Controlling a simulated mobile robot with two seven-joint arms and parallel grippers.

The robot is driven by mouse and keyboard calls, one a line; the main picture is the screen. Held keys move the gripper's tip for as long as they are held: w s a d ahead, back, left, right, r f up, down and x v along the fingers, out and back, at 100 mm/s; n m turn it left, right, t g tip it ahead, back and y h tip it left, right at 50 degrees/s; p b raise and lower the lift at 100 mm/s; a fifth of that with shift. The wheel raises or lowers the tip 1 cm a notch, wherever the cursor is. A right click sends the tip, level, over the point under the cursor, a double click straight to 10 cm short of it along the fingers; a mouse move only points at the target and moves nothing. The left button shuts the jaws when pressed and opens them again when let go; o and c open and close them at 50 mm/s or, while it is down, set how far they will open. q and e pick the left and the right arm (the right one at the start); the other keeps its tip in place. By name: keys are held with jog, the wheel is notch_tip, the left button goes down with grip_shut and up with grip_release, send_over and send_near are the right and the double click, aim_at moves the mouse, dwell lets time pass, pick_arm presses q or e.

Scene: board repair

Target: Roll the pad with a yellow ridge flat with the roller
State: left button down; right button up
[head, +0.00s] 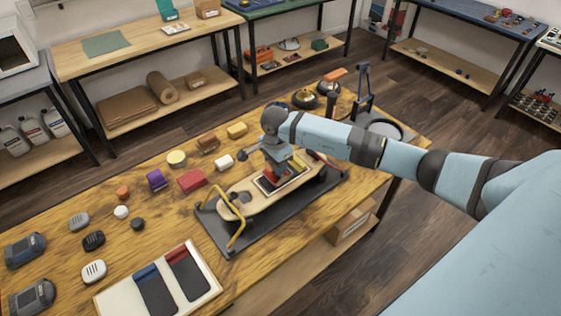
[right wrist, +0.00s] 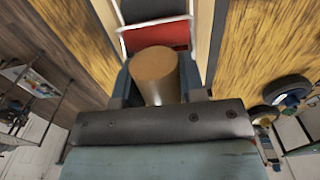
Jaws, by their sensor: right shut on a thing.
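A pale wooden board (head: 228,208) lies on a dark mat on the wooden workbench. A light-framed patch with red and dark areas (head: 267,183) lies on its middle; the red area (right wrist: 155,37) and a dark grey area (right wrist: 150,9) also show in the right wrist view. My right gripper (head: 277,156) is over this patch, shut on a tan cylindrical handle (right wrist: 155,76), apparently the roller's. The roller's lower end is hidden, so I cannot tell whether it touches the patch. A small yellow part (head: 297,164) shows beside the gripper; I cannot tell if it is the ridge. My left gripper is out of view.
A yellow bar (head: 237,234) stands at the mat's near end, a red bar (head: 331,165) at its far end. Several small blocks, including a red one (head: 192,181), lie left of the mat. A white tray (head: 205,296) with dark pads is in front. A ring stand (head: 385,127) is at the back.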

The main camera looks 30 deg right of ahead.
aim_at(267, 177)
jog(key=shift+s+a, duration=0.15)
jog(key=shift+a, duration=1.55)
jog(key=shift+d+f+b, duration=0.1)
jog(key=shift+d+b, duration=0.9)
jog(key=shift+d, duration=1.3)
jog(key=shift+w+d, duration=0.25)
jog(key=shift+d, duration=0.65)
jog(key=shift+r, duration=0.2)
jog(key=shift+r+p, duration=1.45)
jog(key=shift+r, duration=2.05)
